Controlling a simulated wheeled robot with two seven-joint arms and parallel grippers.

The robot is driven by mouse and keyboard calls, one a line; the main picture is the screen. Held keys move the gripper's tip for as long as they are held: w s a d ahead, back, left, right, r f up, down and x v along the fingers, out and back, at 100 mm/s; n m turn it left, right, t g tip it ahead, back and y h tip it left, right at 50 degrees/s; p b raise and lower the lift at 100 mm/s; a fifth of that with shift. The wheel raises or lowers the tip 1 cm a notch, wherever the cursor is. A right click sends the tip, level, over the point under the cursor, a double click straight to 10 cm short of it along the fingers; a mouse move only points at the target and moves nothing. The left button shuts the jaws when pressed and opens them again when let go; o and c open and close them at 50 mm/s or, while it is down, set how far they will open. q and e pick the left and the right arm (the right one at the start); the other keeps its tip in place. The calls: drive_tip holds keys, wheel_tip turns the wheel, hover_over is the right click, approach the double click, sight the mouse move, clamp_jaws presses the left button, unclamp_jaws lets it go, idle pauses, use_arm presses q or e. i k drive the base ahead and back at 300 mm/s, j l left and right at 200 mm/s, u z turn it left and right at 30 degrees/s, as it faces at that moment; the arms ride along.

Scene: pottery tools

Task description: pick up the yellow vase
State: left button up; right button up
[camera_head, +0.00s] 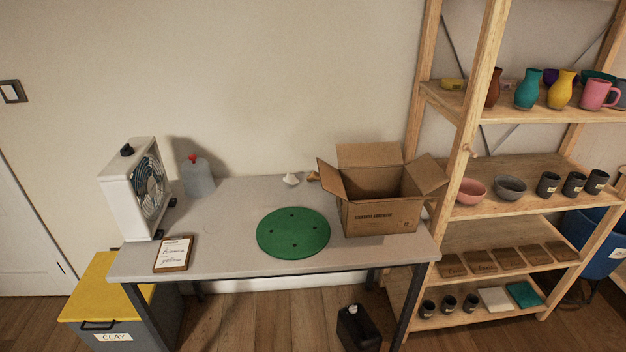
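The yellow vase (561,89) stands upright on the top visible shelf (450,99) of the wooden rack at the right. A teal vase (527,89) stands just left of it, and a pink mug (598,94) stands to its right. A brown vase (493,88) is farther left, partly hidden by the rack's post. Neither of my grippers shows in the head view.
A grey table (220,215) holds a fan (135,190), a green disc (293,232), an open cardboard box (380,205) and a clipboard (173,254). The rack's front post (470,130) rises beside the table. A black jug (358,328) stands on the floor.

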sight(559, 93)
drive_tip(key=z, duration=1.3)
